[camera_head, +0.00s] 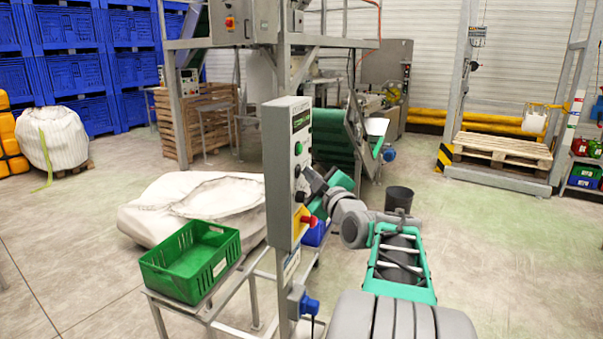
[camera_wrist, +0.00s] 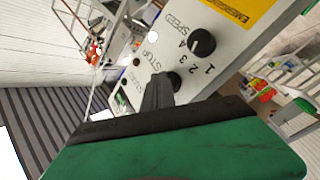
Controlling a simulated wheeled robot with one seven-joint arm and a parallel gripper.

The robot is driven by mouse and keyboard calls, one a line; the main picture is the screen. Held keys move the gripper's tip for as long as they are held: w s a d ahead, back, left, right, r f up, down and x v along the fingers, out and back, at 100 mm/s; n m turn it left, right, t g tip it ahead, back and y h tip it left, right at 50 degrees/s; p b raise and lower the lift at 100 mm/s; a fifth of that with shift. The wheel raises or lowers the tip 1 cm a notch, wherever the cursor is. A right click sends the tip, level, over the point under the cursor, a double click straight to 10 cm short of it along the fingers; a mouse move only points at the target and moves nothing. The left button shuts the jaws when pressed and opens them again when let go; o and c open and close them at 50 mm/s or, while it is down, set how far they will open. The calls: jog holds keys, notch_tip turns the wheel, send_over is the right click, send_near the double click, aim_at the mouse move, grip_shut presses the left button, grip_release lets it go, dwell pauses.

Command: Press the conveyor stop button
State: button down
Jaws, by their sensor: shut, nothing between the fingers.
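The grey control panel (camera_head: 284,170) stands upright on a post in the head view, with buttons on its right-hand face. My gripper (camera_head: 306,184) is shut and empty, its tip at or very close to that face, above the red emergency button (camera_head: 307,220). In the wrist view my shut black fingers (camera_wrist: 160,88) point at the panel face (camera_wrist: 225,75), near the STOP lettering (camera_wrist: 152,58). A round black control (camera_wrist: 173,80) shows partly beside the fingertips. The fingers hide part of this area, and I cannot tell whether they touch the stop button.
A black speed knob (camera_wrist: 203,43) sits close by on the panel. A green crate (camera_head: 190,262) rests on a metal stand left of the panel post. A white sack (camera_head: 165,215) lies behind it. Open floor lies to the right.

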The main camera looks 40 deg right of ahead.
jog(key=shift+s+d+b, duration=0.4)
jog(key=shift+s+b, duration=0.3)
jog(key=shift+b, duration=0.1)
jog(key=s+d+b, duration=0.2)
jog(key=s+b, duration=0.1)
jog(key=s, duration=0.1)
jog(key=shift+s+d+b, duration=0.1)
jog(key=shift+d+b, duration=0.2)
jog(key=shift+d, duration=0.1)
dwell(0.3)
